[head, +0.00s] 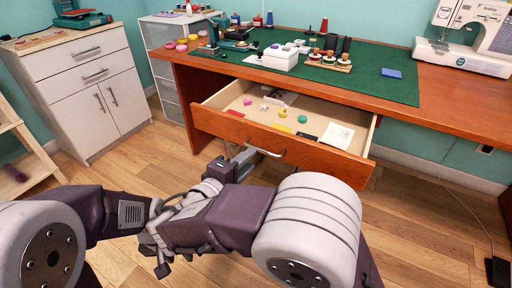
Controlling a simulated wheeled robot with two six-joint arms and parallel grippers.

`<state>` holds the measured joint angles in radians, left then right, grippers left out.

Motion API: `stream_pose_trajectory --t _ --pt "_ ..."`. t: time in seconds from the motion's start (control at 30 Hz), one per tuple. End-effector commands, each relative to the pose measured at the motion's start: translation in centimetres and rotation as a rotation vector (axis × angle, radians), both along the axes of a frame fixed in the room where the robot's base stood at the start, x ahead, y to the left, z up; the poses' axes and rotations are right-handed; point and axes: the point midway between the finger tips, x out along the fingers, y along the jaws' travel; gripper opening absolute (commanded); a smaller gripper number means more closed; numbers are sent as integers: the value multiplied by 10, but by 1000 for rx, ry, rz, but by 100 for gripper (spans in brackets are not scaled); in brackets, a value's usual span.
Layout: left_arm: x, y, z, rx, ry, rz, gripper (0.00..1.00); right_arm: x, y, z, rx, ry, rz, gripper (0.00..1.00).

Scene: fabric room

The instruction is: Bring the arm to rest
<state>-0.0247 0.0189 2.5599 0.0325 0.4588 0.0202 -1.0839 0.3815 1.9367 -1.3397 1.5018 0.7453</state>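My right arm comes in from the right and folds to the left.
The drawer juts out of the wooden desk (455,95) and holds small coloured items and a white paper (337,135). A green mat (395,68) with sewing supplies covers much of the desk. A sewing machine (470,40) stands right. A white cabinet (90,95) stands left. Floor shows between.

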Motion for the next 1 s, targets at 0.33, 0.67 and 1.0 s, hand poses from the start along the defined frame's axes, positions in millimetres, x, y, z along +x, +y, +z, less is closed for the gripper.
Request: stream_pose_trajectory --t 0.33,0.67,1.0 --pt "0 0 14 0 0 0 36 -24 16 6 1 0 -1 30" --pt "0 0 14 0 0 0 36 -24 15 6 1 1 -2 30" --pt "0 0 43 0 0 0 36 -79 -137 -97 329 633 -421 30"
